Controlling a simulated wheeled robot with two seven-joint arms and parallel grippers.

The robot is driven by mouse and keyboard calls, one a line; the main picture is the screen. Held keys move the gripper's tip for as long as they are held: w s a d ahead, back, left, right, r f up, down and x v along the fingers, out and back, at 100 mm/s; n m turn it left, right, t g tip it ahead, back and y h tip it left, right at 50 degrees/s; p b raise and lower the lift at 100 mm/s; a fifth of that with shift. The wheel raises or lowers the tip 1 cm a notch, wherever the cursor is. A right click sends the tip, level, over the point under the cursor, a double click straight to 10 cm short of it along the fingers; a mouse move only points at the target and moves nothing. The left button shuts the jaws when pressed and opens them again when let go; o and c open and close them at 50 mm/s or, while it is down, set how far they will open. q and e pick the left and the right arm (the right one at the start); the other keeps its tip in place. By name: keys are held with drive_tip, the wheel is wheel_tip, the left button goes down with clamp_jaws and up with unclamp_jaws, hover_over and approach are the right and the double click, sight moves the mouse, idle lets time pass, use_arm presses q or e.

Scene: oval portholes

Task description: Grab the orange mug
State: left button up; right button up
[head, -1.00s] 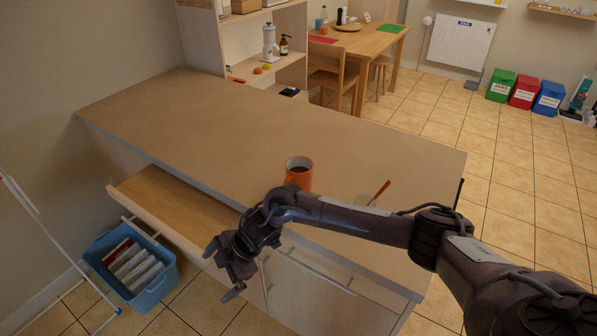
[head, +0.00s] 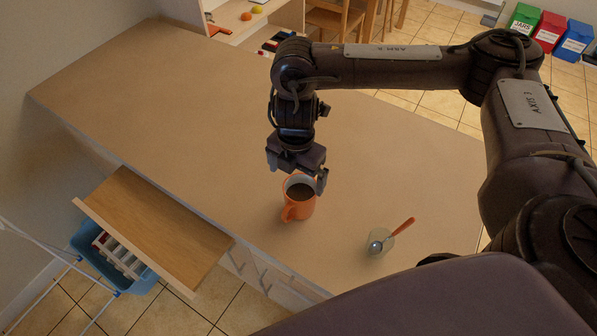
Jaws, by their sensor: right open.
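The orange mug (head: 292,212) stands upright on the counter, with dark liquid inside and its handle toward the front. My right gripper (head: 298,178) is over the far side of the mug's rim, pointing down. Its fingers are apart and hide part of the rim. I cannot tell whether a finger touches the mug. My left gripper is not in view.
A small clear glass (head: 379,243) with an orange-handled spoon (head: 400,228) stands to the right of the mug. The counter (head: 160,110) is clear to the left.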

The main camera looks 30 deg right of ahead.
sight(300, 194)
drive_tip(key=shift+s+f, duration=0.2)
drive_tip(key=shift+f, duration=0.25)
drive_tip(key=shift+s+a+f+b, duration=0.15)
drive_tip(key=shift+s+f, duration=0.15)
drive_tip(key=shift+f, duration=0.25)
drive_tip(key=shift+s+d+f+b, duration=0.15)
drive_tip(key=shift+s+f, duration=0.15)
drive_tip(key=shift+f, duration=0.2)
wheel_tip(300, 194, down, 4)
drive_tip(key=shift+w+d+r, duration=0.1)
drive_tip(key=shift+d, duration=0.05)
drive_tip(key=c, duration=0.4)
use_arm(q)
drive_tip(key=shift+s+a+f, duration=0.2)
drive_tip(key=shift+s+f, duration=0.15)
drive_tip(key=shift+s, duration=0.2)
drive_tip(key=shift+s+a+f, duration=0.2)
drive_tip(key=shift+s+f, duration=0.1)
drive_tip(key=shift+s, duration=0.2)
use_arm(e)
drive_tip(key=c, duration=1)
